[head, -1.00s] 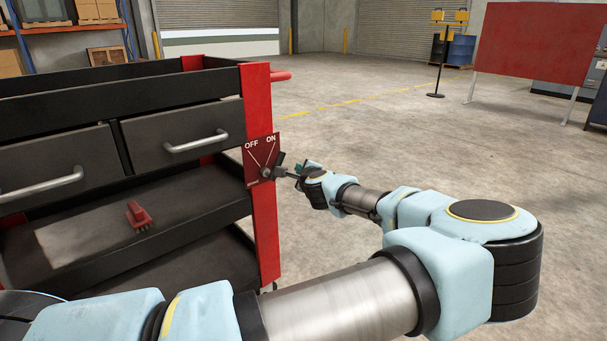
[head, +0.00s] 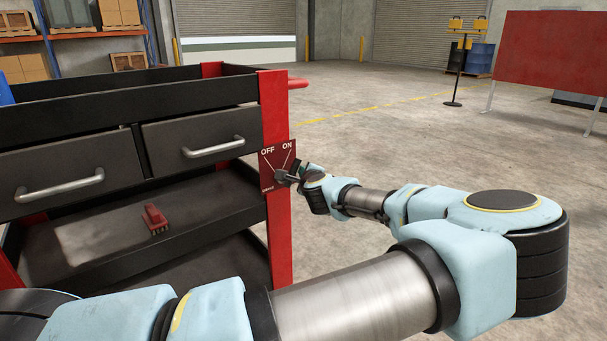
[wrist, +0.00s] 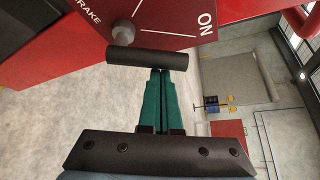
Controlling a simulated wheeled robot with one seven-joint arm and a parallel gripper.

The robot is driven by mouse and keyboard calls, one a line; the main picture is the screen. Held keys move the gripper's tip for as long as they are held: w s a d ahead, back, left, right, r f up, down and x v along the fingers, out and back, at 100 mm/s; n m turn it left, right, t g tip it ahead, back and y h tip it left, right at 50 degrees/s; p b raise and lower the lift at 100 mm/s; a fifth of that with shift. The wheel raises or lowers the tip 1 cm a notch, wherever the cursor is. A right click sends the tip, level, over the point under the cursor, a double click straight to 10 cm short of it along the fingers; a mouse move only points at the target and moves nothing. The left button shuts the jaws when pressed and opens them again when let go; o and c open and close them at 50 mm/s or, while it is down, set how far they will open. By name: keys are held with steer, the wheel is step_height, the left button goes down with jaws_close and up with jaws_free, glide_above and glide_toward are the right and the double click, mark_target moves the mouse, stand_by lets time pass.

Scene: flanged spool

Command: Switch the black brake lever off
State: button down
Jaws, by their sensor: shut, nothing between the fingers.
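The black brake lever (head: 284,177) sits on a dark red plate (head: 267,160) marked OFF at left and ON at right, on the cart's red corner post. In the wrist view the lever (wrist: 148,59) is a black bar beside a grey pivot knob (wrist: 123,33), running roughly along the ON line. My gripper (head: 296,179) is at the lever from the right. Its green fingers (wrist: 160,75) are together and empty, with tips at the bar's edge. The bar partly hides the tips, so I cannot tell whether they touch it.
The black and red cart (head: 120,105) has drawers with silver handles and a red push handle (head: 298,83). A small red object (head: 155,218) lies on its shelf. Open concrete floor (head: 390,120) is to the right. A red panel (head: 553,52) stands far back.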

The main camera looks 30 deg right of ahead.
mark_target(290, 173)
steer(key=shift+a+r+n+t+h+b, duration=0.1)
steer(key=shift+a+n+t+h+b, duration=0.3)
steer(key=shift+b, duration=0.45)
steer(key=shift+n, duration=0.3)
steer(key=n+t+b, duration=0.1)
steer(key=b, duration=0.1)
steer(key=a+n+t+h+b, duration=0.1)
steer(key=n+b, duration=0.1)
steer(key=b, duration=0.1)
steer(key=a+n+t+b, duration=0.1)
steer(key=n+b, duration=0.1)
steer(key=b, duration=0.1)
steer(key=shift+s+a+r, duration=0.25)
steer(key=shift+s, duration=0.1)
steer(key=n, duration=0.1)
steer(key=a+n+t+b, duration=0.1)
steer(key=shift+s+r+n, duration=0.1)
steer(key=shift+r+n, duration=0.1)
steer(key=shift+n, duration=0.2)
steer(key=shift+a+b, duration=0.25)
steer(key=shift+b, duration=0.1)
